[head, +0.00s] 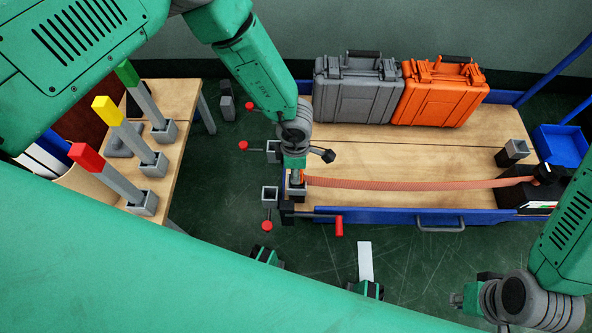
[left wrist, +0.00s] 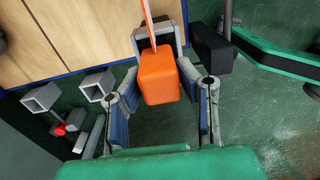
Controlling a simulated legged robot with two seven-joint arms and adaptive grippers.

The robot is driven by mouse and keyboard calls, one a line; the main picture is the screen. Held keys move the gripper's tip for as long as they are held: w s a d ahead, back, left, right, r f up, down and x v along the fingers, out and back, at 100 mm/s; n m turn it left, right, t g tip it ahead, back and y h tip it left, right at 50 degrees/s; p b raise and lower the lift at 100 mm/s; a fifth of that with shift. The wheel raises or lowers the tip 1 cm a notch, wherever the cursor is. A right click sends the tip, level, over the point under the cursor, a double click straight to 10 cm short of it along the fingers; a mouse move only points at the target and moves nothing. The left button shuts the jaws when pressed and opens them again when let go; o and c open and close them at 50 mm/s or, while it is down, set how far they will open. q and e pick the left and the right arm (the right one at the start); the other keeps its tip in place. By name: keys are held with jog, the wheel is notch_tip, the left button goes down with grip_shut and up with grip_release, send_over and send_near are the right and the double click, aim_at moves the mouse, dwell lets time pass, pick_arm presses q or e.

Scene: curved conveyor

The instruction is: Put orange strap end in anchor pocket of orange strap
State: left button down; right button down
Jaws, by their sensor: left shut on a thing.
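My left gripper (head: 297,178) is at the front left corner of the wooden cart deck. It is shut on the orange strap end (left wrist: 160,78), a blocky orange piece that sits between the fingers in the left wrist view. A grey square pocket (left wrist: 150,42) shows right behind the strap end; I cannot tell whether the end is inside it or in front of it. The orange strap (head: 420,184) runs from there across the deck to a black box at the right. My right gripper (head: 468,298) is at the lower right, away from the strap; its fingers are unclear.
Grey and orange cases (head: 440,92) stand at the deck's back. Two grey square sockets (head: 270,195) with red-knobbed levers are left of the cart. A side table (head: 185,95) holds red, yellow and green-topped posts. A black block (left wrist: 211,48) is beside the pocket.

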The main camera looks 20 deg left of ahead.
pick_arm(q)
jog(key=c, duration=1.2)
grip_release()
jog(key=shift+a, duration=0.1)
notch_tip(320, 180, up, 12)
jog(key=p, duration=0.5)
jog(key=shift+w+r, duration=0.1)
jog(key=shift+w, duration=0.05)
jog(key=shift+a, duration=0.1)
jog(key=s+a+f+m+t+y, duration=0.2)
jog(key=s+a+m+y, duration=0.1)
jog(key=s+a+m, duration=0.85)
jog(key=s+a+r+m+h, duration=0.1)
jog(key=s+m, duration=0.2)
jog(key=s+a+r+m+h, duration=0.1)
jog(key=s+m, duration=0.3)
jog(key=s+a+r+m+g, duration=0.1)
jog(key=s+m, duration=0.2)
jog(key=shift+s+a+h, duration=0.25)
jog(key=shift+s+h, duration=0.15)
